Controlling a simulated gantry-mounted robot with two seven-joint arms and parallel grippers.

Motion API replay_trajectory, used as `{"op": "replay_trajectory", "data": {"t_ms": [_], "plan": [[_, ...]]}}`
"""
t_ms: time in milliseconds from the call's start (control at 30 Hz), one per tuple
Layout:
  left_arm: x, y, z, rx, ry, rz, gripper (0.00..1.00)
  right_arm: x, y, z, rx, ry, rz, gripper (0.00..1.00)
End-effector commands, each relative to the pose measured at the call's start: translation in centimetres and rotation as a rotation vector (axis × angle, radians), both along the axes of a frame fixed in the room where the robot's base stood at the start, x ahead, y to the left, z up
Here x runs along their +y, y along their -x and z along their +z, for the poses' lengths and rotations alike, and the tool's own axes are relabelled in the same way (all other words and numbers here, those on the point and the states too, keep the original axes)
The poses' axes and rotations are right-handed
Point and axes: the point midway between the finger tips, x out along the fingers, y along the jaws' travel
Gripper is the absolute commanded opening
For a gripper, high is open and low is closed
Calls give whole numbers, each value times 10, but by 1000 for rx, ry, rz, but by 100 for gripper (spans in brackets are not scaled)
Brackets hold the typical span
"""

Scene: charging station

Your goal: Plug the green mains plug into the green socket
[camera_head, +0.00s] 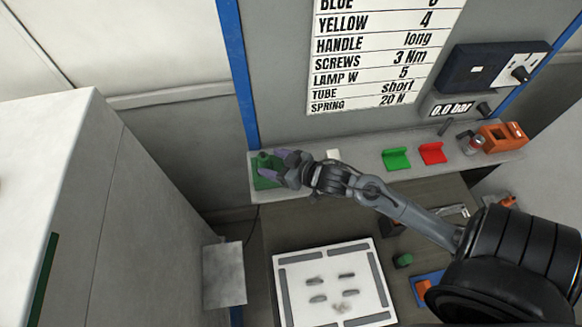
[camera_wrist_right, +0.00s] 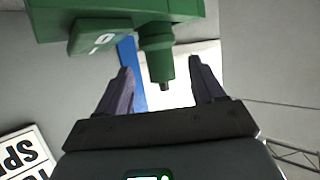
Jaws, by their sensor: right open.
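The green socket block (camera_head: 264,180) sits at the left end of the grey shelf. In the right wrist view the green socket (camera_wrist_right: 110,15) fills the top, with a green rocker switch marked O and I. The green plug (camera_wrist_right: 157,55) is at the socket's face, its narrow dark end pointing back toward my wrist. It appears to meet the socket; how deep it sits I cannot tell. My right gripper (camera_head: 279,163) is at the socket. In the wrist view its two fingers (camera_wrist_right: 160,75) stand open on either side of the plug, with gaps. My left gripper is not in view.
A green holder (camera_head: 396,158), a red holder (camera_head: 432,153) and an orange block (camera_head: 503,136) stand farther right on the shelf (camera_head: 350,172). A white panel with slots (camera_head: 335,268) lies below. A sign (camera_head: 385,45) hangs on the wall behind.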

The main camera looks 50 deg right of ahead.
Motion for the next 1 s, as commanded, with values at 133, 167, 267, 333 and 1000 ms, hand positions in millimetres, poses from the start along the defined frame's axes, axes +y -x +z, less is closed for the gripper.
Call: {"op": "replay_trajectory", "data": {"t_ms": [133,167,267,333,1000], "plan": [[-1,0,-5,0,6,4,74,-3,25,8,2,0,0,68],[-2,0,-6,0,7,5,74,-3,29,10,1,0,0,68],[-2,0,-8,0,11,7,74,-4,42,16,2,2,2,68],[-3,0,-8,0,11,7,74,-5,49,19,1,0,1,68],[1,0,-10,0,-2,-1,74,-7,64,29,-4,-2,-1,68]]}}
